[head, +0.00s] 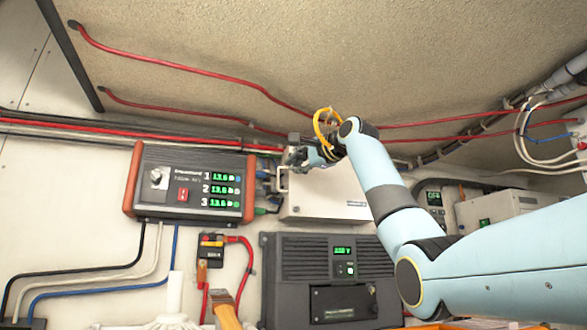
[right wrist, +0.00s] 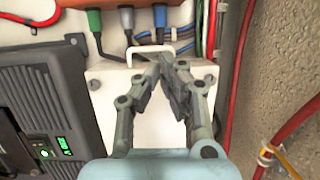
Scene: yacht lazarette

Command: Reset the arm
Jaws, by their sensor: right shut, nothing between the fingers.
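My right arm, pale blue with dark joints, comes in from the right in the head view. My right gripper (head: 297,158) is in front of the upper left part of a white box (head: 330,205) on the wall. In the right wrist view my right gripper (right wrist: 170,60) is shut and empty, its fingertips together close to a white handle (right wrist: 150,49) on the white box (right wrist: 105,88). I cannot tell whether the fingertips touch the handle. My left gripper is not in view.
A charger with three green readouts (head: 190,184) hangs left of the white box. A dark grey unit (head: 290,280) is below. Red cables (head: 200,71) cross the ceiling. A red cable (right wrist: 240,75) runs along the right.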

